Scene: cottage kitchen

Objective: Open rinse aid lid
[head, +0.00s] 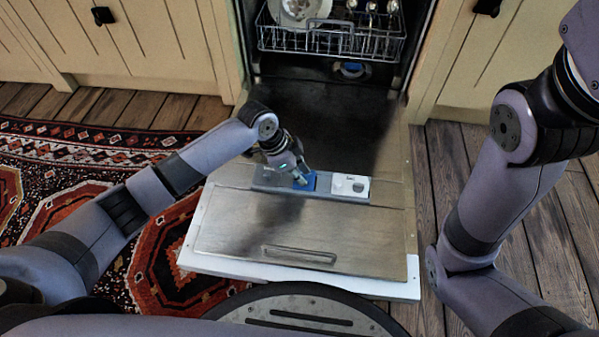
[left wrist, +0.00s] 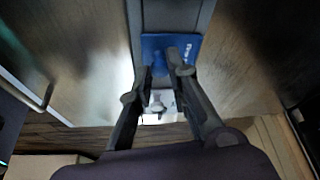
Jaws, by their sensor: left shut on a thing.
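The open dishwasher door (head: 235,231) lies flat, with a grey dispenser strip (head: 268,181) across it. A blue lid (head: 312,182) with pale lettering sits in the strip; it also shows in the left wrist view (left wrist: 188,44). It appears to lie flat. A white part with a round knob (head: 350,187) is to its right. I cannot read which one is marked rinse aid. My left gripper (head: 302,180) is shut on the small blue knob of the blue lid (left wrist: 158,64); its fingers hide part of the lid. My right gripper is out of view.
The lower rack (head: 330,41) with dishes stands inside the dishwasher behind the door. Cream cabinets (head: 120,45) flank it. A red patterned rug (head: 60,165) lies at left, on a wooden floor (head: 545,235). The door's near half is clear.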

